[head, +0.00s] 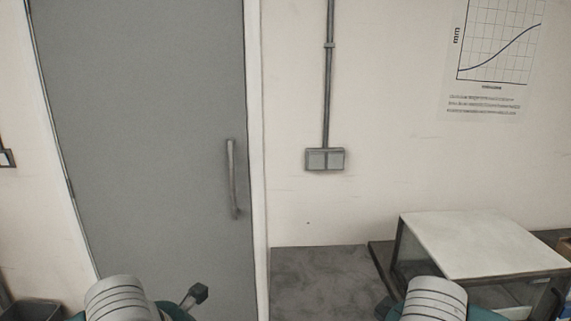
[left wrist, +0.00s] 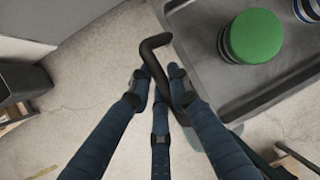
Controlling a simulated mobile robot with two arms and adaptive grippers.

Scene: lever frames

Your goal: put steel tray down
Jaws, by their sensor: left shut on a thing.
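In the left wrist view, the steel tray (left wrist: 207,42) is a dark grey tray with a raised rim, cut off by the top and right edges. A green-topped round thing (left wrist: 256,36) stands on it, with part of another round thing (left wrist: 308,9) at the corner. A dark bent handle (left wrist: 153,52) is at the tray's left side. My left gripper (left wrist: 160,82) is shut on this handle, its blue fingers on both sides of it. Where the handle joins the tray is hard to see. The head view shows neither the tray nor my grippers.
Pale floor (left wrist: 90,120) lies under the gripper, with a dark bin (left wrist: 22,80) at the left. In the head view, a grey door (head: 150,130) stands ahead and a white-topped glass-sided case (head: 480,245) is at the right. A grey surface (head: 315,280) lies between.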

